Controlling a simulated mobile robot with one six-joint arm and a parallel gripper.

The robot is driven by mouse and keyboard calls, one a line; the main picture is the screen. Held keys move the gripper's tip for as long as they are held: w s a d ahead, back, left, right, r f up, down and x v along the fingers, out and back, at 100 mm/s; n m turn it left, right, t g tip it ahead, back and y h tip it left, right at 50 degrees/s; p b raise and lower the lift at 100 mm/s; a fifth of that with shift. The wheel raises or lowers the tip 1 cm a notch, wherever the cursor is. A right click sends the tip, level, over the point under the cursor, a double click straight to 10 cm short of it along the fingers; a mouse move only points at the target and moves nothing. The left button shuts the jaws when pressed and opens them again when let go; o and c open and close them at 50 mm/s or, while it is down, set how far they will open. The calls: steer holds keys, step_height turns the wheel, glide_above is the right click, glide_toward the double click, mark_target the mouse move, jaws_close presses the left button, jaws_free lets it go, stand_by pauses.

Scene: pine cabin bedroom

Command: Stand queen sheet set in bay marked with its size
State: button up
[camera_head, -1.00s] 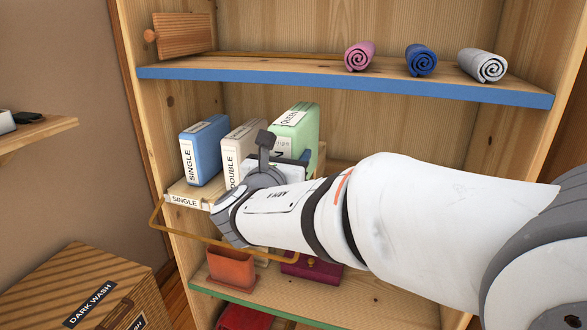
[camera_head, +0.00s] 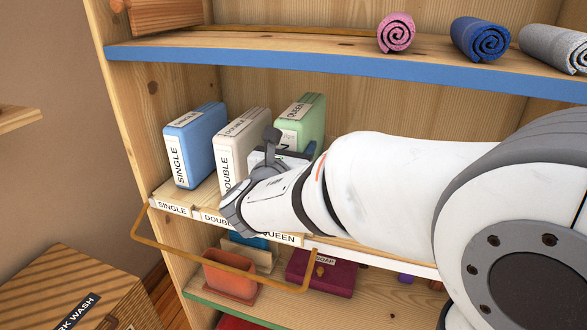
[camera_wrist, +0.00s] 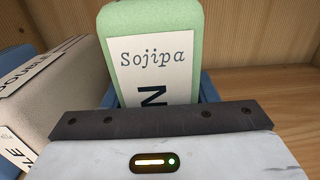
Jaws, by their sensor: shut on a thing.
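The green queen sheet set (camera_head: 312,112) is upright on the middle shelf, right of the cream double set. It fills the centre of the wrist view (camera_wrist: 150,22), its white label reading "Sojipa". My gripper (camera_wrist: 155,92) is shut on it, with blue finger parts on either side. In the head view my wrist hides the set's lower part, so I cannot tell whether it touches the shelf. The QUEEN label (camera_head: 279,239) is on the shelf's front edge, right of the DOUBLE label (camera_head: 213,218), below my wrist.
The blue single set (camera_head: 195,145) and cream double set (camera_head: 240,145) stand left of the queen set, the double close beside my gripper. A blue-edged shelf (camera_head: 300,65) with rolled towels is above. A brown rail (camera_head: 225,263) juts out below the labels.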

steer(key=shift+s+a+f+b, duration=0.1)
steer(key=shift+f+b, duration=0.2)
steer(key=shift+f, duration=0.85)
steer(key=shift+s+f+b, duration=0.1)
steer(key=shift+f+b, duration=0.15)
steer(key=shift+f, duration=0.9)
steer(key=shift+f, duration=0.1)
steer(key=o, duration=1.4)
steer(key=shift+s+a, duration=0.1)
steer(key=shift+s, duration=0.05)
steer(key=shift+p+v, duration=0.5)
steer(key=shift+v, duration=5.35)
